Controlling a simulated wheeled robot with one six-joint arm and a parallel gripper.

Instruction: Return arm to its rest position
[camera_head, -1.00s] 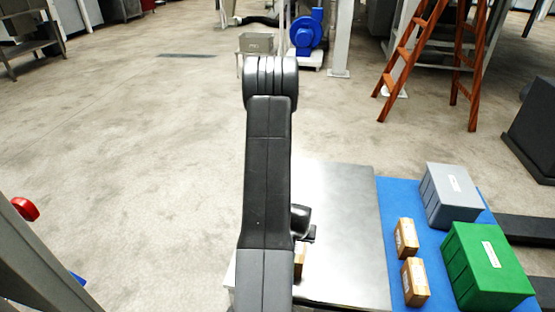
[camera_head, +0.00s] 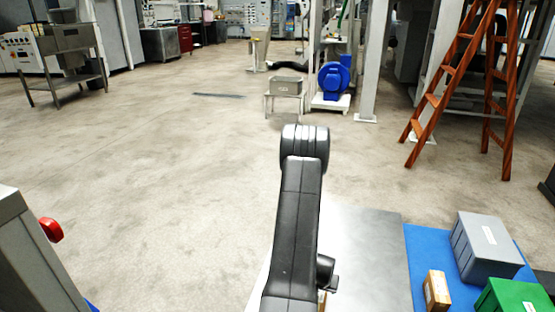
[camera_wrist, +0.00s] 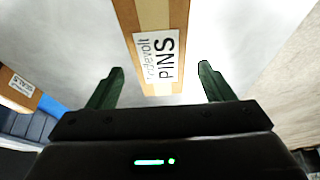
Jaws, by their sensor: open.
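My arm (camera_head: 299,220) stands raised in the middle of the head view, with its elbow joint at the top. My gripper (camera_wrist: 160,82) shows in the wrist view with its two dark green fingers spread wide apart. A cardboard box labelled "PINS" (camera_wrist: 160,48) lies on the pale metal surface, in line with the gap between the fingers. I cannot tell how far it is from them. In the head view the fingers are hidden by the arm.
A metal table (camera_head: 372,260) stands front right. On the blue mat (camera_head: 424,250) are a grey bin (camera_head: 484,248), a green bin (camera_head: 516,298) and a small cardboard box (camera_head: 437,290). An orange ladder (camera_head: 447,85) stands at the back right.

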